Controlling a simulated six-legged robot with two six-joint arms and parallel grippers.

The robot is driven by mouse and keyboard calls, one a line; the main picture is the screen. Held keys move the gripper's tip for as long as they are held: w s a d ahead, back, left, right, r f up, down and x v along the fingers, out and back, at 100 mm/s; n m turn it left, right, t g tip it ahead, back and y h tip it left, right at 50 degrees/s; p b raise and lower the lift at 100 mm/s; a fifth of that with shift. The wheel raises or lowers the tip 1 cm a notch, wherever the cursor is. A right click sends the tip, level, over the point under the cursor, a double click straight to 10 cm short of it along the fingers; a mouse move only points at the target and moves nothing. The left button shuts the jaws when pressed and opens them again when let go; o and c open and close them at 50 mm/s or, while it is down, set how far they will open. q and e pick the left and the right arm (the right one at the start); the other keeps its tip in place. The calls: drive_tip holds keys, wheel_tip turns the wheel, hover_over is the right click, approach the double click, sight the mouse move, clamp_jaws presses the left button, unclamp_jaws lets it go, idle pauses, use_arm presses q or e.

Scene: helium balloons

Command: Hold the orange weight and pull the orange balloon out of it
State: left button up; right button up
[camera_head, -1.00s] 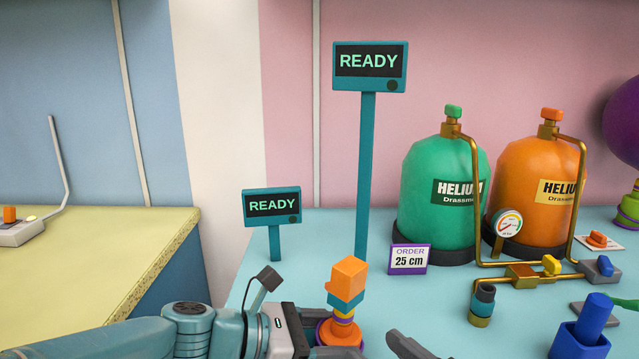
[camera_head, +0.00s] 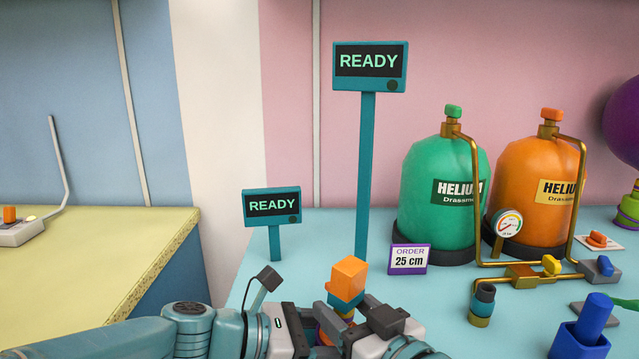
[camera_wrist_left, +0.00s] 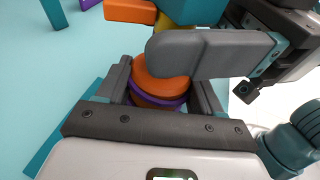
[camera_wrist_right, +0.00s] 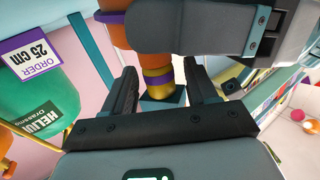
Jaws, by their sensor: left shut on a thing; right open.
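An orange block on a teal piece (camera_head: 347,276) tops an upright stack with yellow and purple rings; I cannot tell which part is the orange balloon. The round orange weight (camera_wrist_left: 160,82), with a purple band, is at the stack's foot. My left gripper (camera_wrist_left: 165,88) is shut around it; in the head view the weight is mostly hidden. My right gripper (camera_head: 362,312) is open at the upper stack. In the right wrist view its fingers stand either side of the yellow collar (camera_wrist_right: 157,80), with the orange part (camera_wrist_right: 155,30) beyond; contact is unclear.
Green (camera_head: 440,190) and orange (camera_head: 530,190) helium tanks with brass pipes stand behind right. An order card (camera_head: 409,258) reads 25 cm. Two READY screens (camera_head: 370,66) stand behind. A dark nozzle (camera_head: 483,303) and blue block (camera_head: 590,325) are at right. A purple balloon (camera_head: 622,120) is at far right.

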sight(349, 267)
drive_tip(key=c, duration=1)
drive_tip(key=shift+r, duration=0.15)
drive_tip(key=shift+c, duration=0.2)
drive_tip(key=shift+d+r, duration=0.1)
drive_tip(key=shift+r, duration=0.85)
drive_tip(key=shift+r, duration=2.75)
use_arm(q)
drive_tip(key=o, duration=1.3)
drive_tip(key=shift+a, duration=0.1)
